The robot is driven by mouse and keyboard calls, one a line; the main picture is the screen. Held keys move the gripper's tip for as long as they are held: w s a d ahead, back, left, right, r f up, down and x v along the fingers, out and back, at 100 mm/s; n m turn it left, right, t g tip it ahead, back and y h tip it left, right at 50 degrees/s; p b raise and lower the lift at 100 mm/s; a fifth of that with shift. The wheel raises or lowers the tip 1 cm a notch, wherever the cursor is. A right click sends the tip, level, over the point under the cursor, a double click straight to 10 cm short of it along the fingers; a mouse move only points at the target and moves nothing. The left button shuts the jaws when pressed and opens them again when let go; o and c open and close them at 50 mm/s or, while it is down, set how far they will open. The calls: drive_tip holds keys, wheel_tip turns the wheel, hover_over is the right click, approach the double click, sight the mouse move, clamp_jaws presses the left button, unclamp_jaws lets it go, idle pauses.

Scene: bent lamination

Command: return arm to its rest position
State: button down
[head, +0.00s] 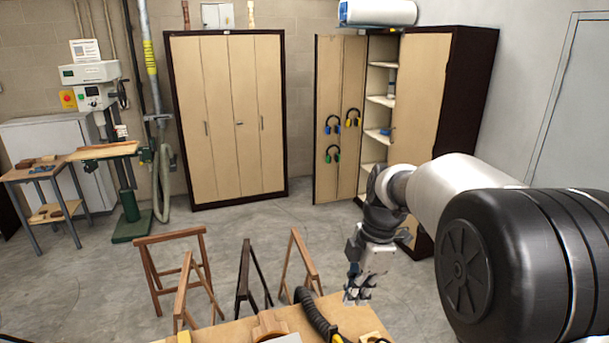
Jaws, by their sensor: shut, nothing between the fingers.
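My arm reaches in from the right side of the head view. My gripper (358,296) hangs at its end, pointing down, over or just beyond the far right part of the wooden workbench (288,318). The fingers look close together and I see nothing held in them. The gripper is small in the picture, and whether it is clear of the bench top is hard to tell.
A black hose (314,313) and a wooden piece (269,325) lie on the bench. Wooden sawhorses (172,238) stand behind it. A drill press (127,200) is at left. A closed cabinet (228,120) and an open cabinet (340,100) stand at the back. Grey floor between is free.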

drive_tip(key=s+f+m+t+b, duration=0.1)
drive_tip(key=s+f+m+b, duration=0.3)
drive_tip(key=s, duration=0.4)
drive_tip(key=s+d+f+m+t+h+b, duration=0.1)
drive_tip(key=s+f+m+t+b, duration=0.1)
drive_tip(key=s+f+m+b, duration=0.3)
drive_tip(key=s+f+m+t+h+b, duration=0.1)
drive_tip(key=s+f+m+b, duration=0.3)
drive_tip(key=s+m+b, duration=0.4)
drive_tip(key=s+m, duration=0.2)
drive_tip(key=s, duration=0.3)
drive_tip(key=shift+s+d+f+m+t, duration=0.2)
drive_tip(key=shift+s+d+m+t, duration=0.1)
drive_tip(key=shift+m+t, duration=0.1)
